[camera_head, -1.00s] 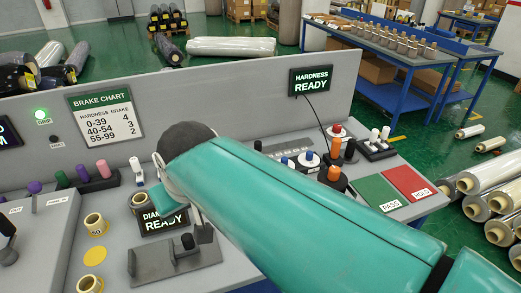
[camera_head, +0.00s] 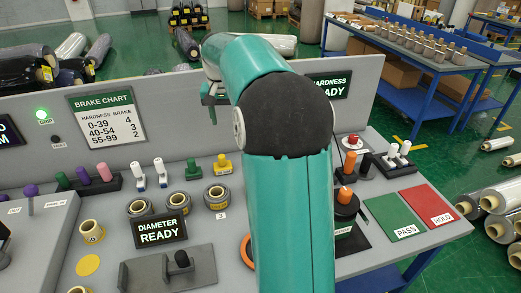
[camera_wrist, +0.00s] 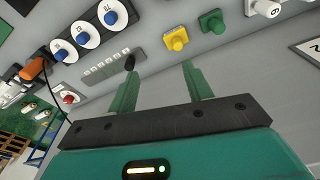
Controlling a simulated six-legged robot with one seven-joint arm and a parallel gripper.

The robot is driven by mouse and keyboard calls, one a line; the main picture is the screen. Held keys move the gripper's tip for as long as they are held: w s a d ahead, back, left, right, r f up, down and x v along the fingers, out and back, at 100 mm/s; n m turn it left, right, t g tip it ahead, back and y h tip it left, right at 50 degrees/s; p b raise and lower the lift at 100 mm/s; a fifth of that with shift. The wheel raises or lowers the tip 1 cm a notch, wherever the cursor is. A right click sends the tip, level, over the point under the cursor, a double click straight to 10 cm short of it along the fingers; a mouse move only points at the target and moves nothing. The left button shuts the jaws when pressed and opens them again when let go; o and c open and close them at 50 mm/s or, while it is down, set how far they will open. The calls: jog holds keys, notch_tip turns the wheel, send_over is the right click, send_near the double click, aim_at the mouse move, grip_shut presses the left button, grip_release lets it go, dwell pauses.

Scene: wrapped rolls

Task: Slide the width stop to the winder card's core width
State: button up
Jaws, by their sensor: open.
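In the wrist view a small black knob (camera_wrist: 130,62) stands at the end of a pale marked strip (camera_wrist: 104,70); it looks like the width stop on its scale, but the marks are too small to read. My gripper (camera_wrist: 158,82) is open and empty, with the knob close to the tip of its left finger in the picture; I cannot tell whether they touch.
Yellow (camera_wrist: 176,39) and green (camera_wrist: 212,21) knobs stand near the fingers. Blue round knobs (camera_wrist: 86,34) lie left.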

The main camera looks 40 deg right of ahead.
jog(key=d+f+m+g+y, duration=0.1)
jog(key=d+f+m, duration=0.1)
jog(key=d+f, duration=0.5)
jog(key=d+f+m, duration=0.2)
jog(key=d, duration=0.8)
notch_tip(320, 180, down, 14)
jog(key=shift+s+f, duration=0.1)
jog(key=shift+d, duration=0.1)
jog(key=shift+c, duration=0.4)
grip_shut()
